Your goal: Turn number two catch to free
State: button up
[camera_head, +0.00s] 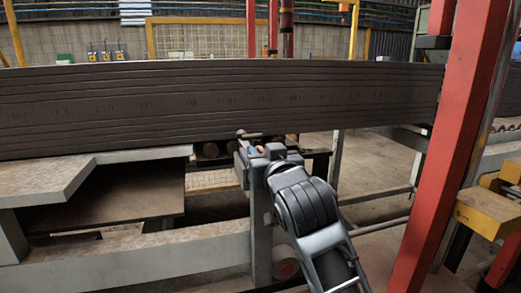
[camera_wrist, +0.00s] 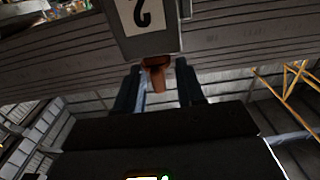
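A plate marked with a dark 2 (camera_wrist: 145,14) shows upside down at the top of the wrist view. An orange-brown catch (camera_wrist: 156,76) sticks out just below the plate. My gripper (camera_wrist: 160,82) is open, with one dark finger on each side of the catch and gaps visible between. I cannot tell how deep the catch sits between the fingers. In the head view my gripper (camera_head: 264,153) is at the top of a grey post (camera_head: 261,235), largely hidden by my arm. A small orange piece (camera_head: 259,150) shows there, probably the catch.
A long stack of grey ribbed slabs (camera_head: 220,95) runs across behind the post. A grey ledge (camera_head: 50,183) stands at left. A red upright (camera_head: 440,150) and a yellow block (camera_head: 490,213) stand at right. Rails (camera_head: 375,195) cross the space between.

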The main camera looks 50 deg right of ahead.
jog(key=shift+w+d, duration=0.4)
jog(key=shift+w, duration=0.15)
grip_shut()
